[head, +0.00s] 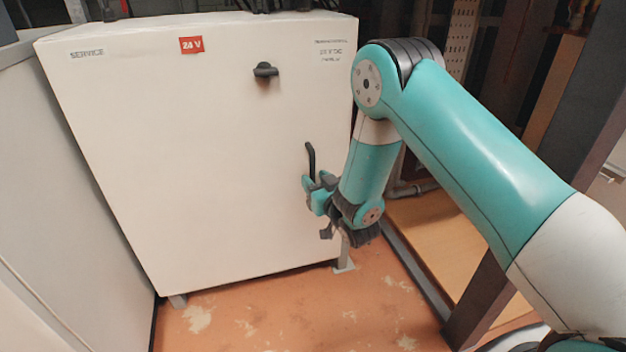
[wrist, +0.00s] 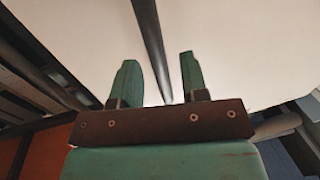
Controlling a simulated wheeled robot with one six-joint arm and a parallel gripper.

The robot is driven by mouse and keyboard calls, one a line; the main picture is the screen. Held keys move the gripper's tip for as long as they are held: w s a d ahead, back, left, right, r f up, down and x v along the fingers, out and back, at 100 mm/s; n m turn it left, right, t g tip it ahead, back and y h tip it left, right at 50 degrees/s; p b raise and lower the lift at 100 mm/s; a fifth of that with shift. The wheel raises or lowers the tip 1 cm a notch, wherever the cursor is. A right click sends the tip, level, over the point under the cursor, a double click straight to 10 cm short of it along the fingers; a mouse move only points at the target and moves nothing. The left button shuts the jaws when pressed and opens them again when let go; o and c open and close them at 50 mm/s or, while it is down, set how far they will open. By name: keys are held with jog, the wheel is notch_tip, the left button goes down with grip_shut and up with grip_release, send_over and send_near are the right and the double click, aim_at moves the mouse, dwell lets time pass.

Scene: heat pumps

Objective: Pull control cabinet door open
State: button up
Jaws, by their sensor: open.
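The white control cabinet door (head: 190,160) faces me in the head view, and it looks closed. A black bar handle (head: 311,158) stands upright near the door's right edge. A black knob (head: 265,71) sits higher on the door. My gripper (head: 315,185) is at the lower part of the handle. In the wrist view the two green fingers of my gripper (wrist: 158,78) are open. The dark handle (wrist: 150,40) runs between them, apart from both fingers. The lower end of the handle is partly hidden by my gripper in the head view.
A grey panel (head: 60,200) stands at the left of the cabinet. Dark metal posts (head: 480,300) and a wooden board (head: 450,250) are at the right. The orange worn floor (head: 270,320) in front is clear.

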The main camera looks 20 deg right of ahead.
jog(key=shift+w+a, duration=0.2)
jog(key=shift+w, duration=0.8)
jog(key=shift+c, duration=0.2)
grip_shut()
jog(key=shift+s+d, duration=0.1)
jog(key=shift+s, duration=0.05)
